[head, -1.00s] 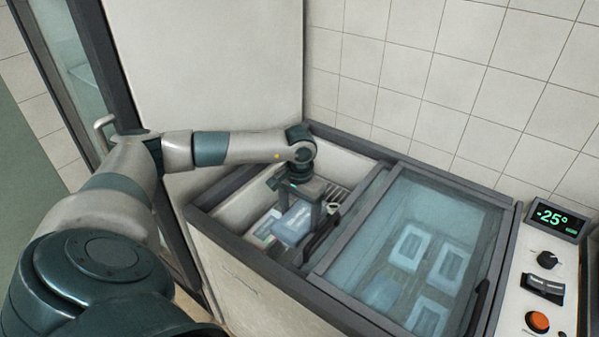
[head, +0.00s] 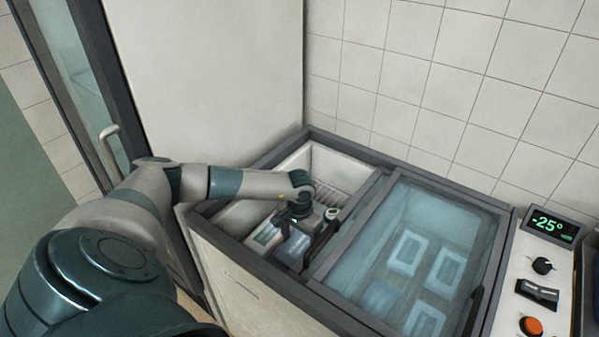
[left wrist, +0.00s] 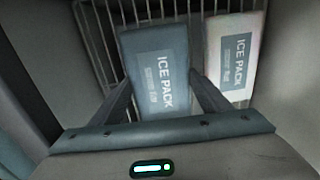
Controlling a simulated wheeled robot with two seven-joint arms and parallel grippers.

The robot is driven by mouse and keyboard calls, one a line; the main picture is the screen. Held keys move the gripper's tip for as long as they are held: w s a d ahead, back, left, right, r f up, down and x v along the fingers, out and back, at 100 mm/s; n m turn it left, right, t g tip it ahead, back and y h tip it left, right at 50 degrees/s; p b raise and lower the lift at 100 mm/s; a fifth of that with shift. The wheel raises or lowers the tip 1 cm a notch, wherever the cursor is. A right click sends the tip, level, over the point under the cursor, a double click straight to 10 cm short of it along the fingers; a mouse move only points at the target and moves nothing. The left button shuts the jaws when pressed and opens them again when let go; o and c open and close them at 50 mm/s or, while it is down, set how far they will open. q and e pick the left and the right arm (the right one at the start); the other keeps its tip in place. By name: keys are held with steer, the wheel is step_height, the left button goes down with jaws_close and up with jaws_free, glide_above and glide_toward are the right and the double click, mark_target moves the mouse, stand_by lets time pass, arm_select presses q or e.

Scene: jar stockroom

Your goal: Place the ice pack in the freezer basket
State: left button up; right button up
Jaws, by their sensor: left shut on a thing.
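My left gripper (head: 298,232) reaches down into the open left side of the chest freezer and is shut on a blue ice pack (head: 291,248). In the left wrist view the blue ice pack (left wrist: 157,70) lies between the two fingers, its label facing the camera. A whitish ice pack (head: 264,234) is beside it, on the right in the left wrist view (left wrist: 234,52). The wire freezer basket (head: 331,196) shows behind the packs. I cannot tell whether the held pack touches the basket floor. My right gripper is not in view.
A sliding glass lid (head: 428,220) covers the freezer's right side, with several pale containers below it. The freezer's dark rim (head: 250,255) surrounds the opening. A control panel (head: 541,268) reading -25° stands at the right. A tiled wall is behind.

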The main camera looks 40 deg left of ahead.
mark_target(299, 245)
arm_select(q)
step_height(299, 245, down, 3)
steer(key=shift+r+p, duration=0.15)
steer(key=shift+p, duration=0.25)
steer(key=shift+f, duration=0.4)
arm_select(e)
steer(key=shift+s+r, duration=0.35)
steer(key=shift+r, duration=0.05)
arm_select(q)
steer(key=shift+f, duration=0.1)
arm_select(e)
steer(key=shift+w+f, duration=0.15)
arm_select(q)
steer(key=o, duration=1.1)
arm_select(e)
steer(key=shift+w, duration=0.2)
